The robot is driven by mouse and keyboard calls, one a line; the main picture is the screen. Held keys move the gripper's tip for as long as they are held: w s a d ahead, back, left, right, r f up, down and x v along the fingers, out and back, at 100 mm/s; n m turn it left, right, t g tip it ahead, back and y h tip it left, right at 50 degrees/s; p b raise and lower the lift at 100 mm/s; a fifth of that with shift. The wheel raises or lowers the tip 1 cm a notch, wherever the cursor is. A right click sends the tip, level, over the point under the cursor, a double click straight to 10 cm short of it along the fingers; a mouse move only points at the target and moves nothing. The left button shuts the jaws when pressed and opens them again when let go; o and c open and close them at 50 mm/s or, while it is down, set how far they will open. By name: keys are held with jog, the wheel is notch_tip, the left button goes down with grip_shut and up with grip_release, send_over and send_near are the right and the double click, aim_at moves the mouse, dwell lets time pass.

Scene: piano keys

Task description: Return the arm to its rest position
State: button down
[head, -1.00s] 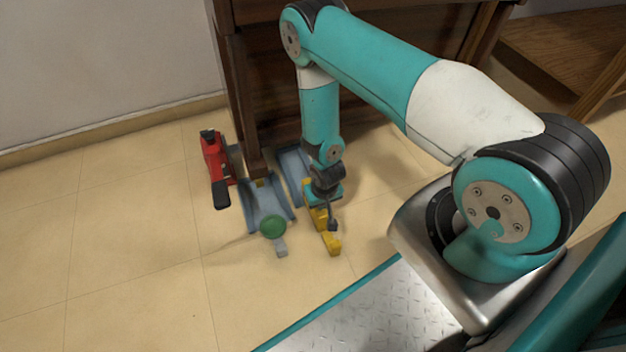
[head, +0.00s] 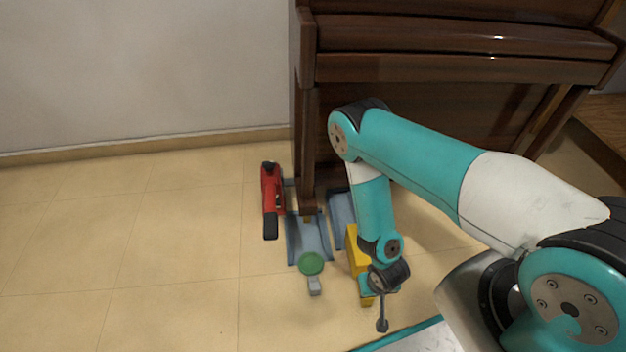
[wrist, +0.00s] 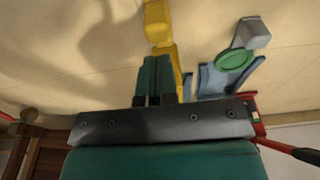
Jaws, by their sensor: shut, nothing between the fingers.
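My arm crosses the right half of the head view and bends down towards the floor. My gripper shows in the wrist view (wrist: 155,62) as two dark green fingers side by side, shut and empty. In the head view its fingers are hard to make out below the dark wrist. A yellow piece (head: 354,248) stands just behind my wrist, partly hidden by it. In the wrist view the yellow piece (wrist: 160,28) lies beyond and right of the fingertips. I cannot tell whether they touch it.
A brown upright piano (head: 430,65) stands against the wall. By its left leg (head: 308,140) are a blue channel-shaped piece (head: 309,238), a green disc (head: 311,264) with a grey block, and a red tool (head: 270,188). The tiled floor at left is clear.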

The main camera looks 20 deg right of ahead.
jog(key=w+a+r+n+y+p, duration=0.1)
jog(key=w+a+r, duration=0.25)
jog(key=r, duration=0.65)
jog(key=w+a+r+y, duration=0.1)
jog(key=w+a+r, duration=0.3)
jog(key=r, duration=0.6)
jog(key=w+a+r+n+y+p, duration=0.15)
jog(key=w+r, duration=0.35)
jog(key=r, duration=0.5)
jog(key=s+a+r+n+g, duration=0.1)
jog(key=s+a+r, duration=0.15)
jog(key=r, duration=0.65)
jog(key=s+a+r+n, duration=0.15)
jog(key=s+r, duration=0.25)
jog(key=r, duration=0.5)
jog(key=s+d+r+n+g+y+p, duration=0.1)
jog(key=s+r+n+p, duration=0.25)
jog(key=s+r, duration=0.8)
notch_tip(320, 180, up, 37)
jog(key=p, duration=3.6)
jog(key=shift+w+n, duration=0.35)
